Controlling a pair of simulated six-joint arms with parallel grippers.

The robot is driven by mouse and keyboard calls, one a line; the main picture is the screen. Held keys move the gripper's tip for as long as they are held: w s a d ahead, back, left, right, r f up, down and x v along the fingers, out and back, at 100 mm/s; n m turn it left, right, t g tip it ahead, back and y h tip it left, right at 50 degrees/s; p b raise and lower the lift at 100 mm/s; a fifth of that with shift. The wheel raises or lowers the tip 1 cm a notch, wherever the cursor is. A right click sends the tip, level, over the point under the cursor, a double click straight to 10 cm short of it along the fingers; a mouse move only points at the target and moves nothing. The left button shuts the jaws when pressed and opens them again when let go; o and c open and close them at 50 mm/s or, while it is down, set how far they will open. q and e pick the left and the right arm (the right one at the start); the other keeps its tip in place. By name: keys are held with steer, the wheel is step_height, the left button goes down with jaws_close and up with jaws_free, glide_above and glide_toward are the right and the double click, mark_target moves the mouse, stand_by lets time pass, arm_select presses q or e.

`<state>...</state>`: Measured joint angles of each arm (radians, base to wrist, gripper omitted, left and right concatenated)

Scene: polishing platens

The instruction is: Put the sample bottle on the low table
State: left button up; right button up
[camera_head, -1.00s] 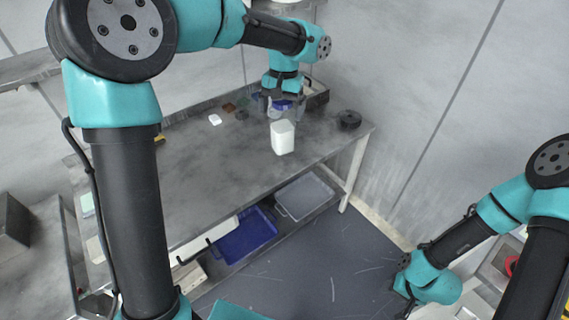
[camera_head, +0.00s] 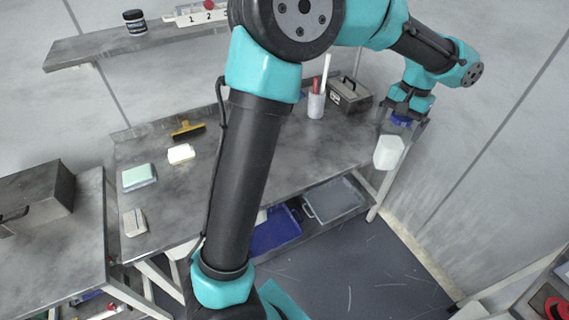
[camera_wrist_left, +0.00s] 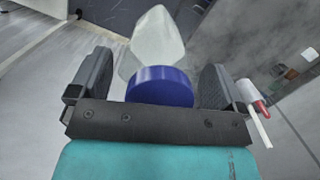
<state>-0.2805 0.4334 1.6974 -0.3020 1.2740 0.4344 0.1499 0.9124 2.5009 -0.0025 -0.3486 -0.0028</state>
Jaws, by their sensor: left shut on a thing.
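The sample bottle (camera_head: 389,152) is white with a blue cap, and it also shows in the left wrist view (camera_wrist_left: 152,45). My left gripper (camera_head: 403,113) is shut on it at the cap end. In the left wrist view its fingers (camera_wrist_left: 155,82) stand on either side of the blue cap. The bottle hangs below the gripper, slightly tilted, in front of the right end of the grey workbench (camera_head: 190,205). A second grey table (camera_head: 60,265) stands at the left; I cannot tell for sure that it is the low table. My right gripper is out of view.
A dark metal box (camera_head: 35,200) sits on the left table, whose front part is bare. On the workbench are a green-white block (camera_head: 138,176), a pen cup (camera_head: 316,103) and a toolbox (camera_head: 350,93). Blue (camera_head: 275,230) and grey (camera_head: 335,200) bins sit below it.

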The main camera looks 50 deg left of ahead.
arm_select(q)
steer(key=shift+a, duration=0.1)
steer(key=s+a+f+n, duration=0.2)
steer(key=s+a+f, duration=0.5)
steer(key=s+a, duration=0.2)
steer(key=s+a+f+n, duration=0.3)
steer(key=s+a+f, duration=0.5)
steer(key=a, duration=0.5)
steer(key=shift+s+n+h, duration=0.3)
steer(key=shift+s+h, duration=0.1)
steer(key=shift+s, duration=0.6)
steer(key=shift+a+f, duration=0.1)
steer(key=w+a+f, duration=0.1)
steer(key=w+a, duration=0.9)
steer(key=a, duration=0.1)
steer(key=shift+f, duration=0.2)
steer(key=shift+a, duration=0.15)
